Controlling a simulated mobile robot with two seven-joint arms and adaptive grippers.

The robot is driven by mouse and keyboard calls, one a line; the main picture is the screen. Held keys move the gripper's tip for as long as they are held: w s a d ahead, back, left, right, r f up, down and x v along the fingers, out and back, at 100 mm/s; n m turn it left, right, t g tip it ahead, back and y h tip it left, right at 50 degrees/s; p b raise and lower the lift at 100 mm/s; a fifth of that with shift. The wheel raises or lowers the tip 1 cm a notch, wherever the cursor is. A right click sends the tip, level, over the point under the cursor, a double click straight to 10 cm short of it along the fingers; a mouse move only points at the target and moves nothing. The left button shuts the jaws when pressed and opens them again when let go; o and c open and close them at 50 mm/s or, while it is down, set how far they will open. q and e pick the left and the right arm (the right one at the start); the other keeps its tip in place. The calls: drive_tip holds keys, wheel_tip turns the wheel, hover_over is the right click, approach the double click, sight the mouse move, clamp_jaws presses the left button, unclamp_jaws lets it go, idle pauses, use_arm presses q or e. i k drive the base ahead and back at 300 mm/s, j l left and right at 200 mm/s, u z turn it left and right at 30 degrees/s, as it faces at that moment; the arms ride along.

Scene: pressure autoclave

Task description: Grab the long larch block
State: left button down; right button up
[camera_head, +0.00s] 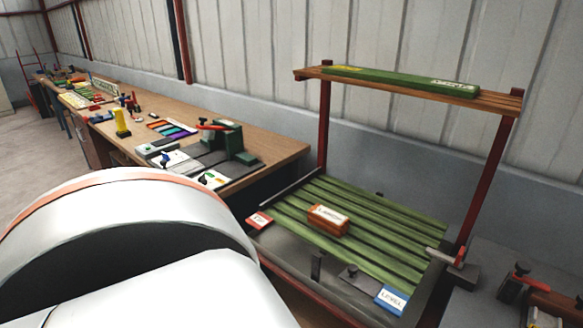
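A short orange-brown block (328,221) with a white label on top lies on the green slatted bed (372,215) at centre right; the label's lettering is too small to read surely. A long green bar (400,80) with a yellow mark and a white label lies on the raised wooden shelf (497,102) above the bed. I cannot tell from the labels which piece is larch. Neither of my grippers is in view.
Red posts (484,185) hold up the shelf. A red card (258,221) and a blue card (391,298) sit at the bed's near edge. A workbench (270,147) with a green vise (231,141) and several tools runs left. Clamps (518,280) stand at lower right.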

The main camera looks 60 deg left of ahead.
sight(333, 222)
drive_tip(key=u, duration=1.6)
drive_tip(key=i+j, duration=0.15)
drive_tip(key=j, duration=0.25)
drive_tip(key=i+j, duration=0.1)
drive_tip(key=j, duration=0.35)
drive_tip(key=i+j, duration=0.15)
drive_tip(key=j, duration=0.25)
drive_tip(key=i+j, duration=0.15)
drive_tip(key=j, duration=0.3)
